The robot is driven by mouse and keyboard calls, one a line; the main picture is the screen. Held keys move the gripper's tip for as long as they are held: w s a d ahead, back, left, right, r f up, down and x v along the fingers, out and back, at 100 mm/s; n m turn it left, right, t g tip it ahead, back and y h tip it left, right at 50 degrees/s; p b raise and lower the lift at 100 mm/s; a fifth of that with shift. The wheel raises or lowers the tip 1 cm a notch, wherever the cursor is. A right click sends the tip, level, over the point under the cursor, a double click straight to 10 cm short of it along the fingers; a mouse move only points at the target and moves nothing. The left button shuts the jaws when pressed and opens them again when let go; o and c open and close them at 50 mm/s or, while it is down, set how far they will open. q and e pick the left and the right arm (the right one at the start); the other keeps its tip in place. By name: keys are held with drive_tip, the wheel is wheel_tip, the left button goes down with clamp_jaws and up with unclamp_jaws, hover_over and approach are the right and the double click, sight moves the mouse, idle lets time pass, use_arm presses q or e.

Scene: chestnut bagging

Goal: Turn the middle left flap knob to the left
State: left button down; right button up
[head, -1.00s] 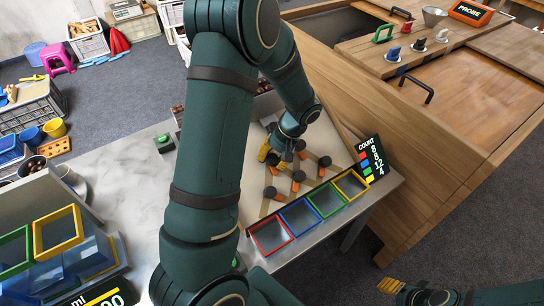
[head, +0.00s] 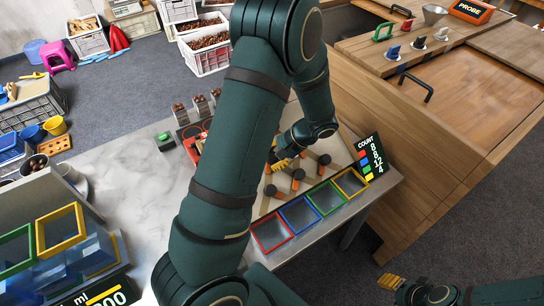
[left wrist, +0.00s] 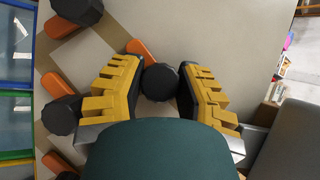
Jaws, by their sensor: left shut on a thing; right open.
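The pale board (head: 262,207) with tan stripes carries several orange flaps with black knobs (head: 298,174). My left gripper (head: 284,160) is over the board's far part, partly hidden by my own arm in the head view. In the left wrist view its yellow-and-black fingers (left wrist: 162,88) stand on both sides of a black knob (left wrist: 160,82) and hold it. That knob's orange flap (left wrist: 139,48) points to the upper left there. My right gripper (head: 391,284) is open and empty at the lower right.
Red, blue, green and yellow framed bins (head: 325,200) line the board's near edge, with a count display (head: 371,157) at their right end. A green button (head: 165,141) stands on the grey table (head: 130,165). A wooden cabinet (head: 440,120) stands to the right.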

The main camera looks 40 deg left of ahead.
use_arm(q)
drive_tip(key=shift+f, duration=0.1)
idle(0.3)
drive_tip(key=c, duration=0.6)
unclamp_jaws()
drive_tip(key=v, duration=1.2)
drive_tip(key=shift+w, duration=0.1)
